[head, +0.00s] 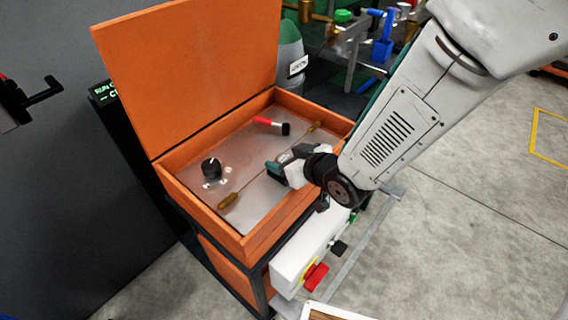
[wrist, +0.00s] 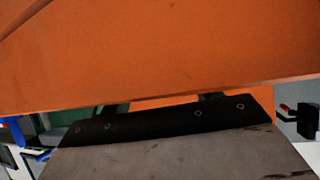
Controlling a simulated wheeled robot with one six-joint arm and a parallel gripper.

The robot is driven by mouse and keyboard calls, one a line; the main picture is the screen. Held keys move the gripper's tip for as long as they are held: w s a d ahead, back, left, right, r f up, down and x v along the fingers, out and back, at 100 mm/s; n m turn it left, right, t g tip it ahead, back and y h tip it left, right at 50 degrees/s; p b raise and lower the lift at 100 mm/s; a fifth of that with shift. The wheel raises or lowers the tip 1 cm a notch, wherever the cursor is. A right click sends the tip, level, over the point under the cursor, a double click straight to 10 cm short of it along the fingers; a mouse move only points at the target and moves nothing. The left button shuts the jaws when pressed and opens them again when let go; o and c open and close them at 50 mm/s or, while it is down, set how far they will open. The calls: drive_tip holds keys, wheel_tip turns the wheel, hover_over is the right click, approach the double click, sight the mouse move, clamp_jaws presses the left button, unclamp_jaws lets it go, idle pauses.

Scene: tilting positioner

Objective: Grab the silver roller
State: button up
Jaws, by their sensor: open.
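An orange box (head: 248,243) with a raised lid (head: 190,70) holds a flat silver plate. I cannot pick out a silver roller with certainty. A thin rod seems to run across the plate between a brass-coloured piece (head: 229,200) at the front left and another (head: 315,127) at the back right; my gripper hides part of it. My gripper (head: 274,168) is open above the middle of the plate, and nothing shows held in it. I cannot tell whether it touches the rod. In the wrist view, the orange surface fills the upper part.
On the plate are a black knob (head: 211,168) and a red-and-black handle (head: 271,126). The raised lid stands behind the plate to the left. Open floor lies at the right.

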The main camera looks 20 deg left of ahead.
drive_tip(key=shift+x, duration=1.5)
drive_tip(key=c, duration=1.2)
clamp_jaws()
drive_tip(key=shift+r, duration=0.15)
